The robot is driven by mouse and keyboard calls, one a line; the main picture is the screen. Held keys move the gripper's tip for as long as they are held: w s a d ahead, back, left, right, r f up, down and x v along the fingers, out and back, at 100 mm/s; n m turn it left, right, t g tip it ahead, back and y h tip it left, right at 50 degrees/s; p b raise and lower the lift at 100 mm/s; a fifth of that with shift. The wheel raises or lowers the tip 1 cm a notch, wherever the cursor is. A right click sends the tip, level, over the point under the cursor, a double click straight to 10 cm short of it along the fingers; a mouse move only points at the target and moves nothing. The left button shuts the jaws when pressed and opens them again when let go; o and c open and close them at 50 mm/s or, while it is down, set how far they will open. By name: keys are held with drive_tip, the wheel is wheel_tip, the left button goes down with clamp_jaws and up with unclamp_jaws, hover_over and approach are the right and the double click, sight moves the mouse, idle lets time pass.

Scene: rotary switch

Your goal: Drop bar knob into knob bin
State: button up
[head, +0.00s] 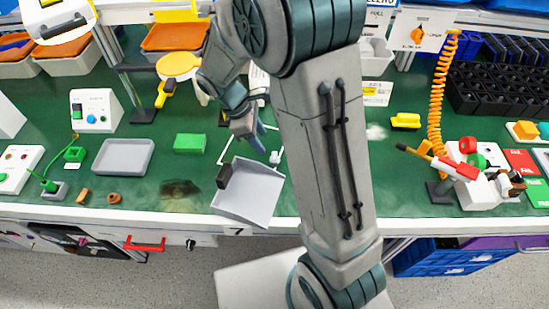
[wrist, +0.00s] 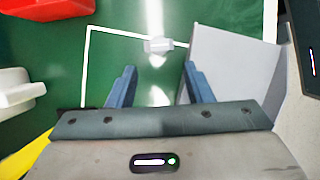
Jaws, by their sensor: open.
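A small pale bar-shaped knob (head: 275,157) lies on the green table just behind a grey open tray. It also shows in the wrist view (wrist: 158,46), ahead of my fingertips and on the white outline. The grey tray (head: 262,206), which looks like the knob bin, stands at the table's front edge; its grey side shows at the right of the wrist view (wrist: 228,60). My gripper (head: 255,138) is over the table behind the tray. In the wrist view my gripper (wrist: 158,80) is open, with nothing between its two blue fingers.
A dark block (head: 224,176) is at the tray's left edge. A green block (head: 190,143) and another grey tray (head: 122,158) stand to the left. A post with a yellow round piece (head: 178,66) stands behind left. Some bare table lies left of the near tray.

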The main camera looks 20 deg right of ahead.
sight(273, 155)
drive_tip(key=x, duration=0.8)
drive_tip(key=shift+w, duration=0.1)
drive_tip(key=c, duration=0.7)
drive_tip(key=shift+w+r, duration=0.1)
drive_tip(key=shift+r, duration=0.35)
drive_tip(key=r, duration=0.3)
drive_tip(key=shift+s+r, duration=0.2)
drive_tip(key=shift+r, duration=0.1)
drive_tip(key=s+d+r, duration=0.6)
drive_tip(key=s, duration=0.3)
drive_tip(key=shift+s+r, duration=0.25)
drive_tip(key=shift+s, duration=0.05)
